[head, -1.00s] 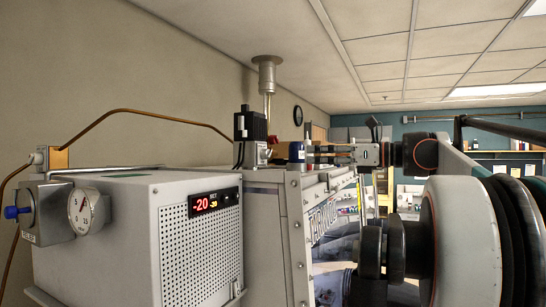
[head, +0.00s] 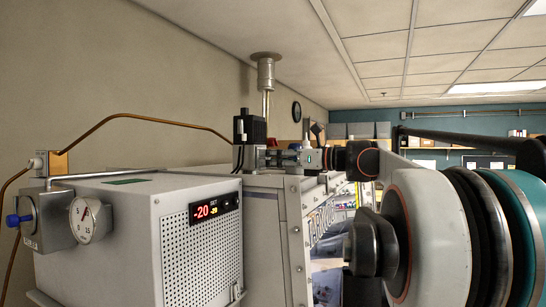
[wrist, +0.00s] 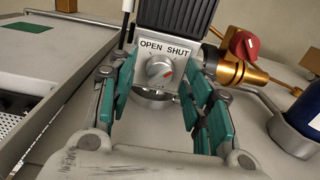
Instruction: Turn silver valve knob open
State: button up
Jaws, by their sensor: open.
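The silver valve knob (wrist: 159,67) shows in the wrist view, round, with a small red mark whose direction is too small to read surely. It sits on a plate (wrist: 150,50) lettered OPEN on the left and SHUT on the right, below a black ribbed block (wrist: 178,14). My gripper (wrist: 156,84) is open, its green-padded fingers spread to the left and right of the knob, with nothing held. In the head view my gripper (head: 288,158) reaches left close to the black-topped valve (head: 250,130); the knob is hidden there.
A red-handled brass valve (wrist: 244,45) and a blue cylinder (wrist: 306,112) stand right of the knob. A grey chiller box (head: 130,225) with a red display fills the head view's left. A metal pipe (head: 266,75) rises to the ceiling above the black-topped valve.

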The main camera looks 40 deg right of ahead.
grip_shut()
jog(key=shift+n, duration=0.3)
jog(key=n, duration=0.3)
jog(key=shift+n, duration=0.3)
jog(key=n, duration=0.4)
jog(key=shift+n, duration=0.3)
jog(key=n, duration=0.9)
